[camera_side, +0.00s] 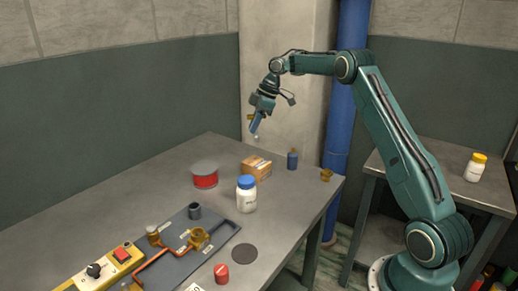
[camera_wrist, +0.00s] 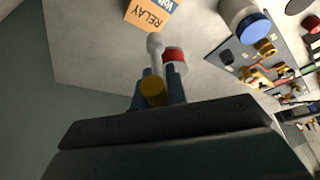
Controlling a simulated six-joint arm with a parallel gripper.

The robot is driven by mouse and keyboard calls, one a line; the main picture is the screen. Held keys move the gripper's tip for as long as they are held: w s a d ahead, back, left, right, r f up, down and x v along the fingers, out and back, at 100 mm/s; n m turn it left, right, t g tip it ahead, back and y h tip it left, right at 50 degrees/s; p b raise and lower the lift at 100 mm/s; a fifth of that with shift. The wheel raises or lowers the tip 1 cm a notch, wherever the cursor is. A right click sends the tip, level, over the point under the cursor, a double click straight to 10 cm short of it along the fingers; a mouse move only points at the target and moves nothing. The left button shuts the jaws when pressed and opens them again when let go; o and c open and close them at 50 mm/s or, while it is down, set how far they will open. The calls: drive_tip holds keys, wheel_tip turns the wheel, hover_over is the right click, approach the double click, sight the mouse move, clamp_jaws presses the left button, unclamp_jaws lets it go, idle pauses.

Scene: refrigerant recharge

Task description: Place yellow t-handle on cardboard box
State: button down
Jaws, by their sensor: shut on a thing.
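My gripper (camera_side: 256,122) is up in the air, above the back part of the table, and shut on the yellow t-handle (camera_wrist: 153,91). In the wrist view the handle's yellow end sits between the fingers, and its pale shaft with a rounded tip (camera_wrist: 156,48) points away from the gripper. The fingers hide part of the handle. The cardboard box (camera_side: 256,168) stands on the table below my gripper, clearly apart from the handle. In the wrist view the box (camera_wrist: 147,15) shows a "RELAY" label and is cut off by the top edge.
A red tin with a grey lid (camera_side: 205,175) and a white bottle with blue cap (camera_side: 246,198) stand near the box. A small dark blue bottle (camera_side: 292,160) and a brass fitting (camera_side: 326,175) lie to its right. A panel with pipes (camera_side: 185,245) is in front. The table's back left is clear.

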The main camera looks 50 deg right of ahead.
sight(258, 137)
drive_tip(key=shift+f, duration=3.9)
drive_tip(key=c, duration=1.4)
unclamp_jaws()
drive_tip(key=shift+f, duration=0.15)
drive_tip(key=v, duration=1.2)
drive_tip(key=shift+r, duration=0.2)
drive_tip(key=shift+a, duration=0.1)
